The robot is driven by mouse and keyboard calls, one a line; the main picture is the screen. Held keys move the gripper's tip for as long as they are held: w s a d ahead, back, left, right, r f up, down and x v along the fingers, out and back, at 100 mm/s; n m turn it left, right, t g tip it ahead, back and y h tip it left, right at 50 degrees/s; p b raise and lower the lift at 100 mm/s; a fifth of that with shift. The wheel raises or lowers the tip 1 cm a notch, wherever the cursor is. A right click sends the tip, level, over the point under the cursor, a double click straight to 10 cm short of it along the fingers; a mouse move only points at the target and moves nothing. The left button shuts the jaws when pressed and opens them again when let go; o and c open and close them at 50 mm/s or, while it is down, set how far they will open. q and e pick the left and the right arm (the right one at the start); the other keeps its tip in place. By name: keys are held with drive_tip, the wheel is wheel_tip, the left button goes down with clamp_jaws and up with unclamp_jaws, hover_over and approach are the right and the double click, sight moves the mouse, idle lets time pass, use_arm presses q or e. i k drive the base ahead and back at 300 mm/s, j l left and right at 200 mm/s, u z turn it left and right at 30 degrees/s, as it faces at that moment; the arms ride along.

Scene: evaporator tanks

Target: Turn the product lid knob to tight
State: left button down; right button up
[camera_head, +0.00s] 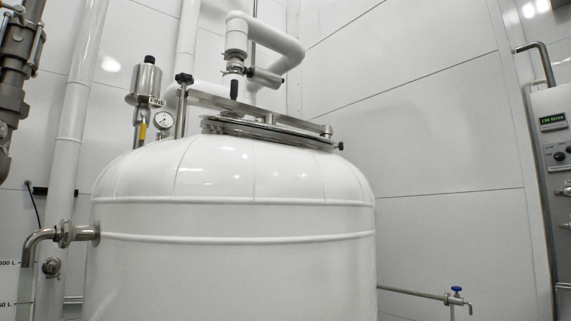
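The large white tank (235,265) fills the middle of the view. Its metal lid (262,131) lies on the domed top, seen nearly edge-on from below. A metal bar (255,112) runs across above the lid. A dark star-shaped knob (184,79) tops an upright rod at the bar's left end; I take it to be the lid knob. A small dark knob (340,146) shows at the lid's right end. I cannot tell how tight either knob is. Neither gripper is in view.
A dial gauge (164,121) and a metal fitting (146,82) stand left of the lid. A white pipe (275,42) bends above it. An outlet pipe (62,235) projects at left. A control panel (555,140) stands at far right. The space right of the tank top looks clear.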

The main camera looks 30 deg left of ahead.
sight(184, 80)
drive_tip(key=i+l+u, duration=0.15)
drive_tip(key=u, duration=0.35)
drive_tip(key=i+l+u, duration=0.2)
drive_tip(key=u, duration=0.25)
